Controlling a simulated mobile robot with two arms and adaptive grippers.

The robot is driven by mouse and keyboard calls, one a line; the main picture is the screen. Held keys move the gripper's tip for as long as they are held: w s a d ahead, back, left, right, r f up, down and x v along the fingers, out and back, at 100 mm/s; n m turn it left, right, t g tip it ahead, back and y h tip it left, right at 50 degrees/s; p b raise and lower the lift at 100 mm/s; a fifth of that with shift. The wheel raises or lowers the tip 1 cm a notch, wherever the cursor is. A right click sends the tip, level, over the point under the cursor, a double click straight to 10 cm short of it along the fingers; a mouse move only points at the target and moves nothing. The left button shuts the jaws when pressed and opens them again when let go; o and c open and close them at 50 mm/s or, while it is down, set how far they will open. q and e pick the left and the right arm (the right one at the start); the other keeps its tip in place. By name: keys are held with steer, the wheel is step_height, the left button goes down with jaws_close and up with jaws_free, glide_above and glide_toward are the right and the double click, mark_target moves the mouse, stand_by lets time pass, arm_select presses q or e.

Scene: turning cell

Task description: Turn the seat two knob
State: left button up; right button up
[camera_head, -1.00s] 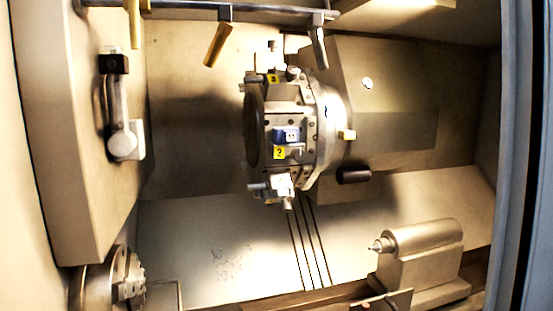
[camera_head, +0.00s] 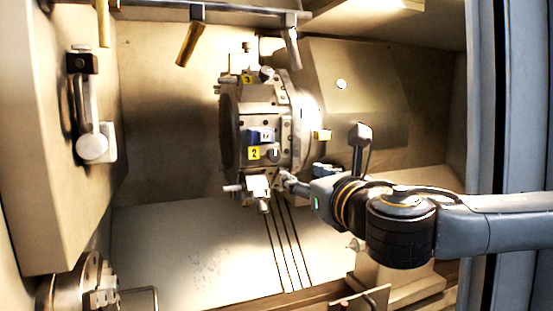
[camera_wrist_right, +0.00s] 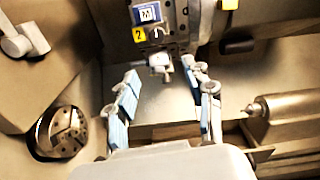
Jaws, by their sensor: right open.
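The tool turret (camera_head: 262,130) stands in the middle of the machine. Seat two carries a yellow label "2" (camera_head: 254,153) and a blue-and-white block (camera_head: 262,135) above it. A small knob (camera_head: 274,155) sits just right of the label; it also shows small in the wrist view (camera_wrist_right: 157,33). My right gripper (camera_head: 284,179) comes in from the right, just below and right of the knob, apart from it as far as I can tell. In the wrist view the right gripper (camera_wrist_right: 160,70) is open, its blue-padded fingers spread and empty below seat two. My left gripper is not in view.
A metal tool holder (camera_head: 258,187) projects from the turret's lower side, close to my fingers. The chuck (camera_head: 82,285) is at lower left, and the tailstock (camera_wrist_right: 285,108) at lower right. Nozzles (camera_head: 190,42) hang above. The door frame (camera_head: 490,120) stands right.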

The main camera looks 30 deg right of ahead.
mark_target(275, 156)
steer(key=shift+n, duration=0.5)
steer(key=p+x, duration=0.1)
steer(key=x, duration=0.3)
steer(key=p+x, duration=0.2)
steer(key=x, duration=0.2)
steer(key=r+p+x, duration=0.1)
steer(key=p+x, duration=0.1)
steer(key=x, duration=0.3)
steer(key=shift+w+a, duration=0.15)
steer(key=shift+a, duration=0.15)
jaws_close()
